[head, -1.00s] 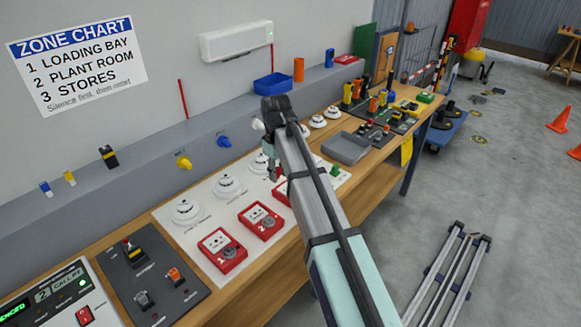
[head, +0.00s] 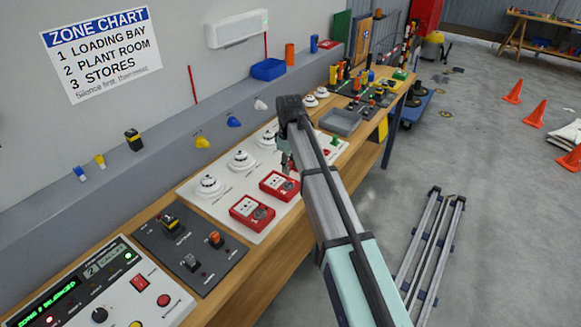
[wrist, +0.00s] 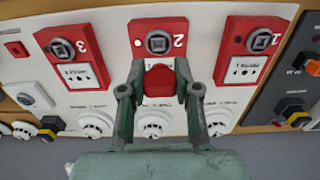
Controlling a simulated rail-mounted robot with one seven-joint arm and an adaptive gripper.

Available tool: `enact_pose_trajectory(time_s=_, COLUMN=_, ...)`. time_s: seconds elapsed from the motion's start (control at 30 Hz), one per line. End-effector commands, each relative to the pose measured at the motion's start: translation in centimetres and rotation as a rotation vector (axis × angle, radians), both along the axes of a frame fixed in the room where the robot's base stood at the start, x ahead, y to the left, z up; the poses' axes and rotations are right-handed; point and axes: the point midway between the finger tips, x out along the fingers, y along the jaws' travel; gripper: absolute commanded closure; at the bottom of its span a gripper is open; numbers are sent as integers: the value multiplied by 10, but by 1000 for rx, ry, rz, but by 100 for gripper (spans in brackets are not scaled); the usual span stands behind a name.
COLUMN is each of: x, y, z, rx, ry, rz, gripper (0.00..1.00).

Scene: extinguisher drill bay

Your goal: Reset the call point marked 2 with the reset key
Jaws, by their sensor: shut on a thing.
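The call point marked 2 (head: 279,186) is a red box with a white face and a round grey lock on the white board. It also shows in the wrist view (wrist: 178,28), with a small pale light beside its lock. My gripper (wrist: 159,72) is shut on a red piece (wrist: 160,84), which I take to be the reset key. The key's far end is hidden. In the wrist view the fingertips appear just beside the lock of call point 2; contact cannot be told. In the head view my gripper (head: 287,163) is just behind that call point.
Call point 1 (head: 252,212) and call point 3 (wrist: 73,50) stand on either side. White round detectors (head: 209,186) line the board's wall side. A dark switch panel (head: 190,248) and an alarm panel with green text (head: 95,290) lie at the left.

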Motion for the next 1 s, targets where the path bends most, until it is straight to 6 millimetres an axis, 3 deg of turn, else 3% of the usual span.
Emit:
enact_pose_trajectory(time_s=0.7, x=0, y=0, z=-48, rx=0, ry=0, rz=6, gripper=88)
enact_pose_trajectory(time_s=1.0, x=0, y=0, z=-53, rx=0, ry=0, rz=6, gripper=88)
